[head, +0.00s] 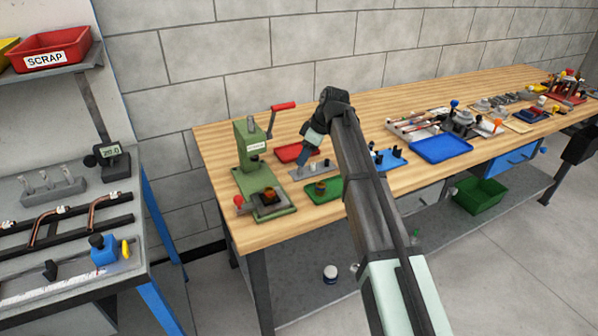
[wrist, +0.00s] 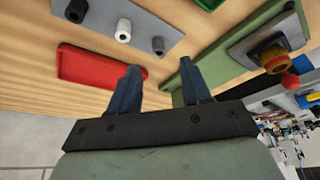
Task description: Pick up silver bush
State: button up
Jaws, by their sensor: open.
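A grey plate (wrist: 100,20) holds three small bushes in a row: a black one (wrist: 76,10), a pale silvery-white one (wrist: 124,31) and a darker grey one (wrist: 158,45). The pale one looks most like the silver bush, though the grey one could also pass for it. In the head view the plate (head: 300,174) lies on the workbench under my gripper (head: 304,157). In the wrist view my gripper (wrist: 160,65) is open, with nothing between its blue fingers. It is apart from the bushes, which lie beyond the fingertips.
A green press (head: 248,160) with a red handle stands left of my gripper. A red tray (head: 290,153) lies behind it and a green tray (head: 333,190) in front. A blue tray (head: 440,149) and a tool tray (head: 405,125) lie further right.

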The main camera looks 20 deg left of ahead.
aim_at(299, 168)
jog(key=shift+x, duration=2.65)
jog(key=shift+d, duration=0.2)
jog(key=shift+c, duration=0.4)
grip_shut()
